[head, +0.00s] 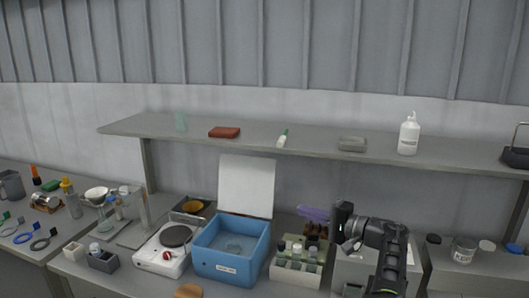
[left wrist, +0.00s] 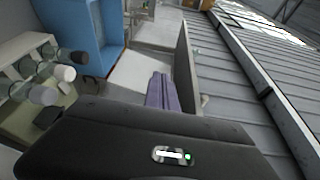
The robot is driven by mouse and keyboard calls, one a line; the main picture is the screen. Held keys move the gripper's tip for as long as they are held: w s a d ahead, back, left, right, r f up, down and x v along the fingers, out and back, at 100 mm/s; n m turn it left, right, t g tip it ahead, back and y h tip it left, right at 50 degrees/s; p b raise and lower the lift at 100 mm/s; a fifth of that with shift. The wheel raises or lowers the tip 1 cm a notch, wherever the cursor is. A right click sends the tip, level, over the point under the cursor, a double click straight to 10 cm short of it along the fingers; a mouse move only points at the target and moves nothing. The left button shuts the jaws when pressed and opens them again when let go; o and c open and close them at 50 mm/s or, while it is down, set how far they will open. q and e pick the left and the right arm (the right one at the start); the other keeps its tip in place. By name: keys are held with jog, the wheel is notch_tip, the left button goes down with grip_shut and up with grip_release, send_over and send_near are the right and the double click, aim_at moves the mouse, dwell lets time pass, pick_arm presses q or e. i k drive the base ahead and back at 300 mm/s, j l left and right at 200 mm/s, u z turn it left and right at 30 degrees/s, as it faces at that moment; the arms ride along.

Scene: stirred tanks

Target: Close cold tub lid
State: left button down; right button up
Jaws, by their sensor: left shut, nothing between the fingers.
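The cold tub (head: 228,265) is an open blue box with a white label on its front, standing on the bench. Its white lid (head: 246,187) stands upright at the tub's back edge, so the tub is open. In the left wrist view the blue tub wall (left wrist: 82,32) and the pale lid (left wrist: 132,73) show sideways at upper left. My left gripper (head: 344,222) is shut and empty, to the right of the lid and apart from it. My right gripper is in neither view.
A white hotplate (head: 165,252) stands left. A shelf (head: 310,141) with a white bottle (head: 409,134) runs above the bench.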

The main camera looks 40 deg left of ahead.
aim_at(246, 183)
jog(key=i+j, duration=0.35)
jog(key=j, duration=0.15)
jog(key=i+j, duration=0.4)
jog(key=j, duration=0.1)
